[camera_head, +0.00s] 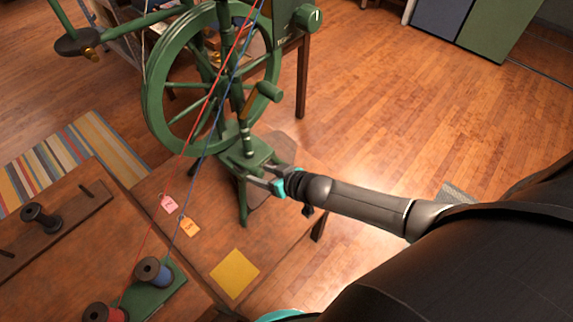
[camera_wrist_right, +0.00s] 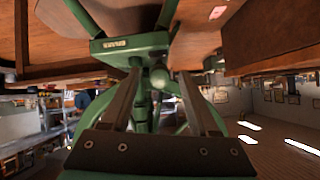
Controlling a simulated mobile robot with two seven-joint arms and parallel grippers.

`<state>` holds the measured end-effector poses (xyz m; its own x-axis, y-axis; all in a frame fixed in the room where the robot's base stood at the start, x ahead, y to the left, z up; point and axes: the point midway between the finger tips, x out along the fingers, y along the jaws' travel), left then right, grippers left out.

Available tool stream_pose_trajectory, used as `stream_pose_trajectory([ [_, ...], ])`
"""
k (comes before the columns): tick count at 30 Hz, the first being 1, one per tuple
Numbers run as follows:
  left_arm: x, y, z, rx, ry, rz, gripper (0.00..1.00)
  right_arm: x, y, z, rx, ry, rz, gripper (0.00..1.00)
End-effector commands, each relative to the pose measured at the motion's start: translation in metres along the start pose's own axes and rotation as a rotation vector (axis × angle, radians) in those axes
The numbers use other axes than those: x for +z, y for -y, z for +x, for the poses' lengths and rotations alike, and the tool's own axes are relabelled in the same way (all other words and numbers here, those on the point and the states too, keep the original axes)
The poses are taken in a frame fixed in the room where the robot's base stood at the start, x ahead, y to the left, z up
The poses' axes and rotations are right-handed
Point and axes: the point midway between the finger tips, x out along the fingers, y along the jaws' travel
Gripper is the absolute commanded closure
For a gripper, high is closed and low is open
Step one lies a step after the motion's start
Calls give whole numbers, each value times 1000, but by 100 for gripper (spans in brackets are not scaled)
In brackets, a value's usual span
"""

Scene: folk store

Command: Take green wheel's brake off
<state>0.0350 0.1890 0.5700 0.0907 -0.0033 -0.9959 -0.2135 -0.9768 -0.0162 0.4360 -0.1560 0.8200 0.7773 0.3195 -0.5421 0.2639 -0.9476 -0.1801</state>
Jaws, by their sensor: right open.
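The green spinning wheel (camera_head: 153,92) stands at the upper middle of the head view, with a spoked rim and a green base (camera_head: 250,155). My right gripper (camera_head: 262,178) reaches in from the right, low beside this base. In the right wrist view its two fingers (camera_wrist_right: 158,85) are apart, with a small round green knob (camera_wrist_right: 160,77) and green parts between or beyond them. I cannot tell whether the fingers touch the knob, or whether it is the brake. A green beam with a small label (camera_wrist_right: 115,44) lies just beyond.
A red and a blue thread run down past the wheel to a red spool (camera_head: 103,313) and a blue spool (camera_head: 153,270) on the table. Two paper tags and a yellow square (camera_head: 235,273) lie nearby. A striped rug (camera_head: 105,140) is at left. Open wooden floor is at right.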

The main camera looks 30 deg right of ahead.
Motion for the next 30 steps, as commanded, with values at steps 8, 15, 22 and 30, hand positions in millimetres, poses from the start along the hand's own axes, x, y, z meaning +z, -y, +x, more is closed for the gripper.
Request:
stream_pose_trajectory([
  [8, -2, 1, -18, 0, -1, 0, 7, -1, 0, -51, 0, 2, 0, 39],
  [15, -3, 1, -28, -1, -1, 0, 7, -1, 0, -90, 0, 2, 1, 39],
  [22, -4, 1, -34, -1, -1, 0, 7, 0, 0, -116, -1, 0, 1, 39],
  [30, -4, 1, -36, -1, -2, -1, 7, -1, 0, -126, -1, -2, 0, 39],
])
